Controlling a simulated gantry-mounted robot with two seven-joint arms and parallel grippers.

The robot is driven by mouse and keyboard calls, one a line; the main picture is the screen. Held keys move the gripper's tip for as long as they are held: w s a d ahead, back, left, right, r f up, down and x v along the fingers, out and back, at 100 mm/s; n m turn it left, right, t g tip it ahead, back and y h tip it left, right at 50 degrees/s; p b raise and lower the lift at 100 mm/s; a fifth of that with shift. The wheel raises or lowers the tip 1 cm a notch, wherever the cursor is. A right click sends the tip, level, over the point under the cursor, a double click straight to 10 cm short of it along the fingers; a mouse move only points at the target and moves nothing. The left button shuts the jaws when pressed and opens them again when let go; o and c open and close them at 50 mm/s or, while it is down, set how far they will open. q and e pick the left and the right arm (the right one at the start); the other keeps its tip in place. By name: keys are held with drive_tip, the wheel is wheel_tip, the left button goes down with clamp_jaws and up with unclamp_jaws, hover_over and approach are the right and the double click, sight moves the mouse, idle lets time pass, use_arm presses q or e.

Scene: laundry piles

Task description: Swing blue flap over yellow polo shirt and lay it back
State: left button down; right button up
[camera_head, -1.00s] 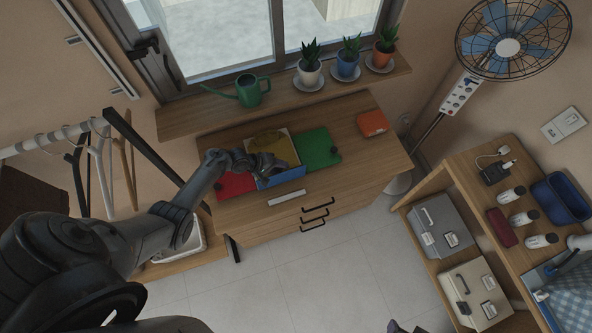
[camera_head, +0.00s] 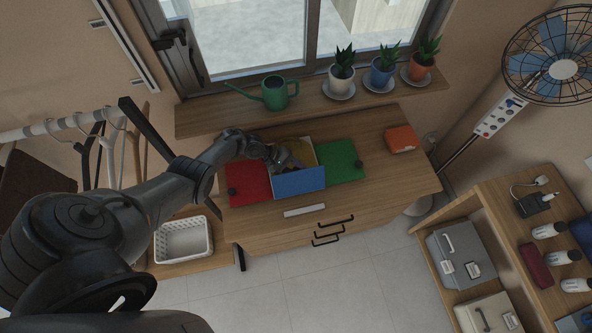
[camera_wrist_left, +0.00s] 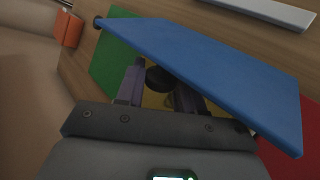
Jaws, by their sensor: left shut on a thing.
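The blue flap (camera_head: 299,182) of the folding board stands tilted up at the board's front edge. In the left wrist view the blue flap (camera_wrist_left: 215,65) slants across in front of my fingers. The yellow polo shirt (camera_head: 301,150) lies on the board's middle, partly hidden by my gripper and the flap; a little yellow shows in the wrist view. My left gripper (camera_head: 287,163) is on the shirt side of the flap, shut on its dark knob (camera_wrist_left: 158,78). The red flap (camera_head: 249,181) and green flap (camera_head: 341,161) lie flat on either side. My right gripper is out of view.
The board lies on a wooden dresser (camera_head: 395,182). An orange box (camera_head: 402,139) sits at its right end. A windowsill behind holds a green watering can (camera_head: 274,93) and potted plants. A white basket (camera_head: 184,240) is at lower left.

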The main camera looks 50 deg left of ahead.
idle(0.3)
use_arm(q)
drive_tip(key=c, duration=0.8)
unclamp_jaws()
drive_tip(key=shift+s+a+r+p, duration=0.25)
drive_tip(key=shift+a+r+p, duration=0.05)
drive_tip(key=shift+r+p, duration=0.05)
drive_tip(key=p+v, duration=0.3)
drive_tip(key=v, duration=0.6)
drive_tip(key=shift+s+a+r+p, duration=0.2)
drive_tip(key=shift+a+p, duration=0.1)
